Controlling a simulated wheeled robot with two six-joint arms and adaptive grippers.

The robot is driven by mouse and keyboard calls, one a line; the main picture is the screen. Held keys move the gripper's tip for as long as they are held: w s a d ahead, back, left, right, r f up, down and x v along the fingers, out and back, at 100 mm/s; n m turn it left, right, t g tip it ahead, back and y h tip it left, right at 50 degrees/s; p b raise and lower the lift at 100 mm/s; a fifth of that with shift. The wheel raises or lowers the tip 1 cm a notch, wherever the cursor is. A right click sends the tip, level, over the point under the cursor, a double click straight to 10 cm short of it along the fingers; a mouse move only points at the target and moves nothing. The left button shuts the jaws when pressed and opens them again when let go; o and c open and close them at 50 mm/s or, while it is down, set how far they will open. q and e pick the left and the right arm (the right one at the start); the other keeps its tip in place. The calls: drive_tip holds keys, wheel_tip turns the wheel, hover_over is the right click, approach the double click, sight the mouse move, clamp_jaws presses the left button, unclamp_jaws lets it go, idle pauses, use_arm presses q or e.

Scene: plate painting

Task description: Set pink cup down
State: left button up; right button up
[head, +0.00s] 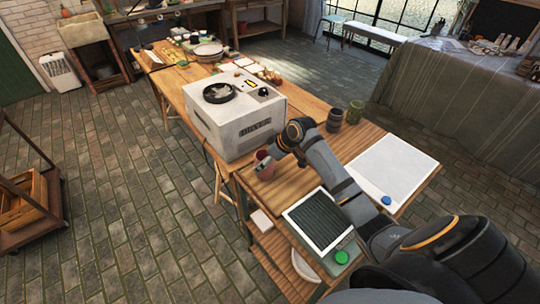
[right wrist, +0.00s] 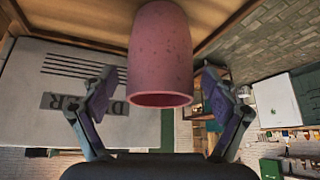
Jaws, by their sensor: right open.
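The pink cup (head: 261,156) stands on the wooden table near its left edge, just in front of the white box-shaped machine. In the right wrist view, which looks upside down, the pink cup (right wrist: 160,55) is upright with its base at the wooden surface. My right gripper (right wrist: 158,90) is open, with one finger on each side of the cup and a visible gap on both sides. In the head view, my right gripper (head: 268,168) is small beside the cup and partly covers it. My left gripper is not in view.
The white machine (head: 235,120) stands close behind the cup. Two darker cups (head: 334,120) stand farther right, near a white board (head: 393,170) with a blue round item. A dark ribbed panel (head: 319,220) lies at the front. Stacked plates (head: 207,51) are at the back.

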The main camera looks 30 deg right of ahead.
drive_tip(key=v, duration=1.1)
drive_tip(key=shift+r, duration=0.2)
drive_tip(key=shift+d, duration=0.1)
